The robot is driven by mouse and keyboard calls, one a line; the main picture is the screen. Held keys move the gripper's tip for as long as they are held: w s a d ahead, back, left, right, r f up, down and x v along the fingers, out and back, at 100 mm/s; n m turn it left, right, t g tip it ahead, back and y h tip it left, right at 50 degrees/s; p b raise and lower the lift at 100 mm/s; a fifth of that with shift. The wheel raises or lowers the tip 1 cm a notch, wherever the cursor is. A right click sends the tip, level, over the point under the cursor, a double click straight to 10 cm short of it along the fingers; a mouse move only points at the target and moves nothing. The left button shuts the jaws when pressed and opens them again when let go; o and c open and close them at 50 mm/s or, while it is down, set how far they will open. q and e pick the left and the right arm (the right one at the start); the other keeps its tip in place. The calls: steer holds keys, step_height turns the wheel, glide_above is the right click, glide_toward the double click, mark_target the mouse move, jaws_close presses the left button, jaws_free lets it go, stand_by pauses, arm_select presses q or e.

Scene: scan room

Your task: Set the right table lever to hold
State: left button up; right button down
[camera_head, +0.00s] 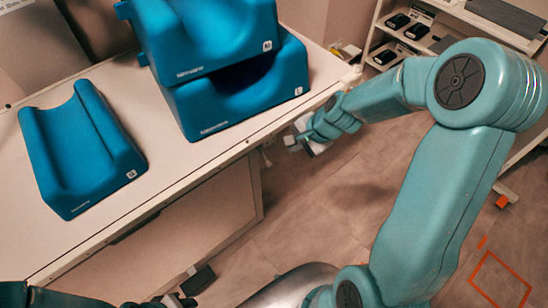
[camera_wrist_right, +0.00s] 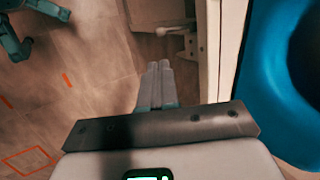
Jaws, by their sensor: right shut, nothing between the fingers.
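The table (camera_head: 110,247) fills the left of the head view. A small pale lever (camera_wrist_right: 172,30) sticks out from the table's side in the right wrist view, ahead of my right fingertips and apart from them. A small part of it seems to show by the table edge in the head view, too small to read its setting. My right gripper (camera_head: 293,141) is beside the table's edge; in the right wrist view its fingers (camera_wrist_right: 158,68) are together and empty. My left gripper (camera_head: 176,301) is partly visible at the bottom of the head view, its jaws unclear.
A blue cushion (camera_head: 80,150) and stacked blue cushions (camera_head: 235,85) lie on the table. A shelf (camera_head: 440,30) with small dark devices stands at the back right. An orange outline (camera_head: 500,283) marks the floor at lower right. Floor beside the table is clear.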

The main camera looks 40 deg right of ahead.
mark_target(270, 163)
steer(key=shift+f, duration=0.1)
